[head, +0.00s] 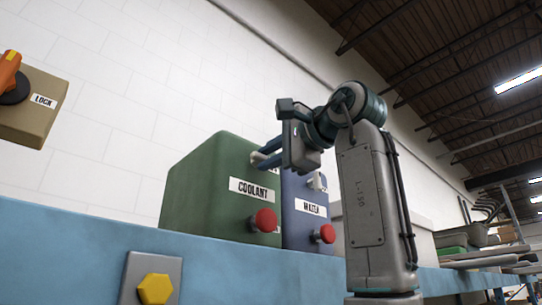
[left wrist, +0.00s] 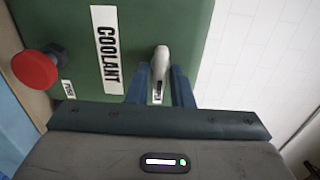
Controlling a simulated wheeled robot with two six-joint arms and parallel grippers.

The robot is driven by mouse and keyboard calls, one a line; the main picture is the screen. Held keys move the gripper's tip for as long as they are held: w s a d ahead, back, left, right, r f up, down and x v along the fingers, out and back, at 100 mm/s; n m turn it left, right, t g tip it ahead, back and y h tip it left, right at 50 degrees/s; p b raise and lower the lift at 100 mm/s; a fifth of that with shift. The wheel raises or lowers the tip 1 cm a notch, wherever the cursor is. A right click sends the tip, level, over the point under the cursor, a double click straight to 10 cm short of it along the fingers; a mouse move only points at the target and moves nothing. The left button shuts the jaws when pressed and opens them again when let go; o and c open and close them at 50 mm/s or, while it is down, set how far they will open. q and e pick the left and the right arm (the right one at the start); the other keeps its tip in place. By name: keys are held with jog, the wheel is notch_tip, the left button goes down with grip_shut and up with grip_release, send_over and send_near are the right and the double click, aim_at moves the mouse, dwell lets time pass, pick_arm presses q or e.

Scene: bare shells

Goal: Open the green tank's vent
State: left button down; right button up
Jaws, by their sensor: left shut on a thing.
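The green tank (head: 205,185) stands on the blue bench and bears a COOLANT label. A red knob (head: 263,221) sticks out low on its front; it also shows in the left wrist view (left wrist: 35,70). A pale grey-white lever (left wrist: 161,58) is on the same face, at the other end of the label from the red knob. My left gripper (head: 264,159) is at the upper front of the green tank, shut on this lever, one blue finger on each side. A small label under the lever is partly hidden between the fingers. My right gripper is not in view.
A blue tank (head: 303,190) labelled WATER stands close on the right, with its own red knob (head: 324,233). A yellow hexagonal knob (head: 155,288) is on the bench front (head: 60,245). A tan LOCK box (head: 32,108) with an orange handle is at upper left.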

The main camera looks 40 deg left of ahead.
pick_arm(q)
jog(key=shift+r, duration=0.1)
jog(key=c, duration=1.5)
grip_release()
jog(key=shift+o, duration=0.3)
jog(key=shift+a, duration=0.2)
jog(key=shift+d, duration=0.1)
jog(key=d+b, duration=0.3)
jog(key=d, duration=0.7)
jog(key=shift+s+d, duration=0.3)
jog(key=shift+s, duration=0.15)
